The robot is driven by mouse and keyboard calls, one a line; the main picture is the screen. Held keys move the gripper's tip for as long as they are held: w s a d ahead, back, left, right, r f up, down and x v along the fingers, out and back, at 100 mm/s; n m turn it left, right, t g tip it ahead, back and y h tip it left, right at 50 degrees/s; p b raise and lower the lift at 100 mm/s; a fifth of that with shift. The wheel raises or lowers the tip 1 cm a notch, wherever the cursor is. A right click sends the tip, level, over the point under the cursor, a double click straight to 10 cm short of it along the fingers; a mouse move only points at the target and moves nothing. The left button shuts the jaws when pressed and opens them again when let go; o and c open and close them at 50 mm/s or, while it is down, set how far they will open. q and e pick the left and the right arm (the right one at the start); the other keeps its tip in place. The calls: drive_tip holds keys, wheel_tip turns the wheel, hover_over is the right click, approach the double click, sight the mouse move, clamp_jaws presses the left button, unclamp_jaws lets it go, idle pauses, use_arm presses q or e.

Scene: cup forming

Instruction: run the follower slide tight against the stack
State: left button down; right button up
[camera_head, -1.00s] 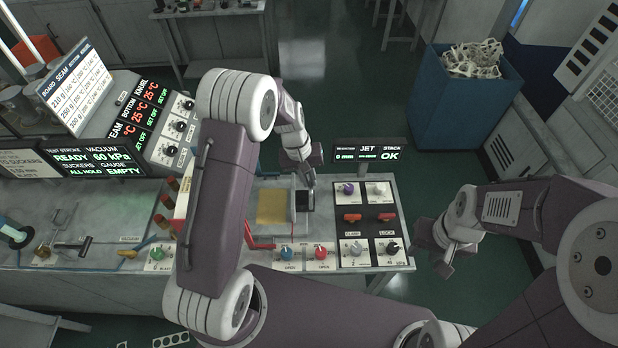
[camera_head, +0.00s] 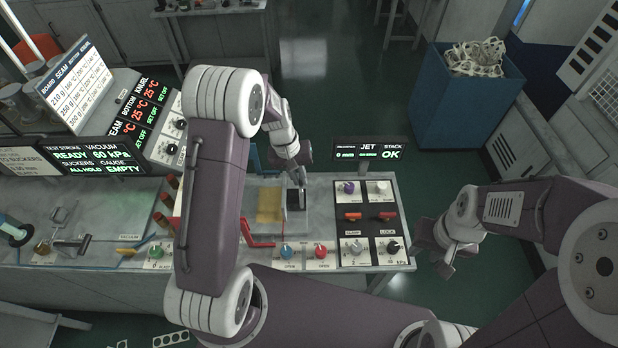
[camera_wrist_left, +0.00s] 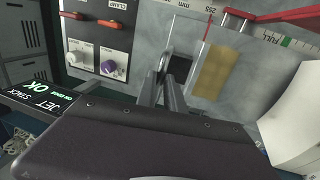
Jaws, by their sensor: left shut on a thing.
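The tan stack (camera_head: 269,205) lies on the grey bench plate, and it shows in the left wrist view (camera_wrist_left: 215,73) too. The follower slide (camera_head: 296,201), a dark block beside a thin upright plate, stands just right of the stack. My left gripper (camera_head: 301,182) reaches down onto the slide from behind. In the left wrist view its fingers (camera_wrist_left: 170,85) are shut on the slide's dark part, which they partly hide. My right gripper (camera_head: 434,258) is open and empty, off the bench's right end.
A control panel (camera_head: 368,218) with knobs and red switches lies right of the slide. A JET/STACK display (camera_head: 370,150) reading OK stands behind it. A red lever (camera_head: 258,243) and blue and red knobs lie in front. A blue bin (camera_head: 465,100) stands beyond.

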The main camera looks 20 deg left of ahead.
use_arm(q)
drive_tip(key=s+a+b, duration=0.1)
drive_tip(key=s+a, duration=0.2)
drive_tip(key=a, duration=0.8)
drive_tip(key=s+a+b, duration=0.1)
drive_tip(key=s+a, duration=0.2)
drive_tip(key=a, duration=0.8)
drive_tip(key=shift+a+r, duration=0.15)
drive_tip(key=shift+a, duration=0.05)
drive_tip(key=c, duration=1.5)
unclamp_jaws()
drive_tip(key=shift+o, duration=0.2)
drive_tip(key=shift+w, duration=0.15)
drive_tip(key=shift+f, duration=0.2)
wheel_tip(320, 180, up, 9)
drive_tip(key=a+b, duration=0.1)
drive_tip(key=b, duration=0.1)
drive_tip(key=shift+s+a, duration=0.25)
drive_tip(key=shift+a, duration=0.15)
